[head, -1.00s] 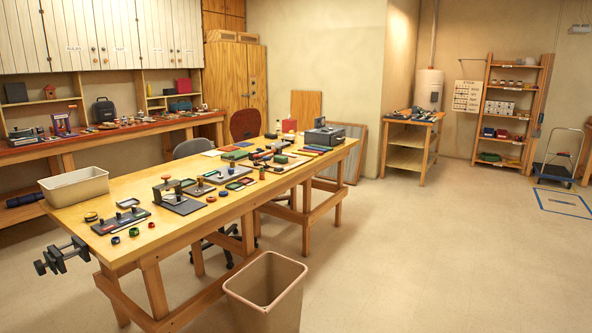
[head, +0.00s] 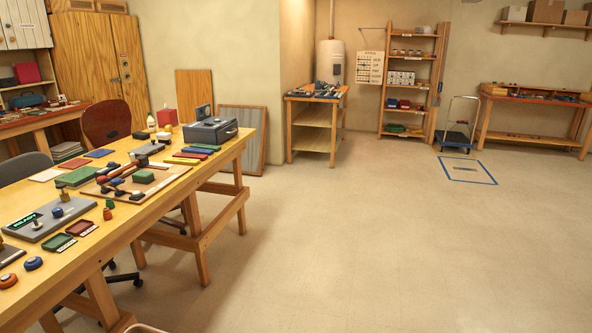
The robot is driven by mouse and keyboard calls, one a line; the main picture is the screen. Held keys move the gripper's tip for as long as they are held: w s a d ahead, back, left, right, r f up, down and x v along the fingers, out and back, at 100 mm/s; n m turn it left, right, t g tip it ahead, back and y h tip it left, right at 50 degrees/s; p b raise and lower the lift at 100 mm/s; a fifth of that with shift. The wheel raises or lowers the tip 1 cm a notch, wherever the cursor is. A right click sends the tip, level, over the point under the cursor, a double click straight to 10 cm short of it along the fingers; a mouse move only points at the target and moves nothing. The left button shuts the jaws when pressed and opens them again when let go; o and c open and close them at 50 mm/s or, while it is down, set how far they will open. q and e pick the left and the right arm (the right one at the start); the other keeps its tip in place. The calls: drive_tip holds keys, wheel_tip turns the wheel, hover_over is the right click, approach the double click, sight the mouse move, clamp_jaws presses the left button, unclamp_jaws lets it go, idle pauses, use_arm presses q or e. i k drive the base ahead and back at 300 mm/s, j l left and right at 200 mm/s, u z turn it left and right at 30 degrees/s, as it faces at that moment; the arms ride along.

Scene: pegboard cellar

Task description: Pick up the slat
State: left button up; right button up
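Several thin coloured bars (head: 188,155) in green, blue, red and yellow lie side by side near the right end of the long wooden workbench (head: 165,205), in front of a grey box (head: 211,131). They look like slats, but I cannot tell which one is the task's slat. A small dark mark (head: 465,168) lies inside a blue outline on the floor; it is too small to identify. Neither of my grippers is in view.
The workbench is crowded with small parts and boards. A dark red chair (head: 107,124) stands behind it. A small wooden table (head: 314,126), a shelf rack (head: 411,82), a hand cart (head: 458,128) and another bench (head: 535,98) line the back. The floor between is clear.

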sight(176, 160)
drive_tip(key=i+l, duration=0.1)
drive_tip(key=i, duration=0.6)
drive_tip(key=i+l, duration=0.1)
drive_tip(key=i, duration=0.55)
drive_tip(key=i+l+u, duration=0.1)
drive_tip(key=i, duration=0.6)
drive_tip(key=i+j+u, duration=0.15)
drive_tip(key=i+u, duration=1.1)
drive_tip(key=k+l, duration=0.05)
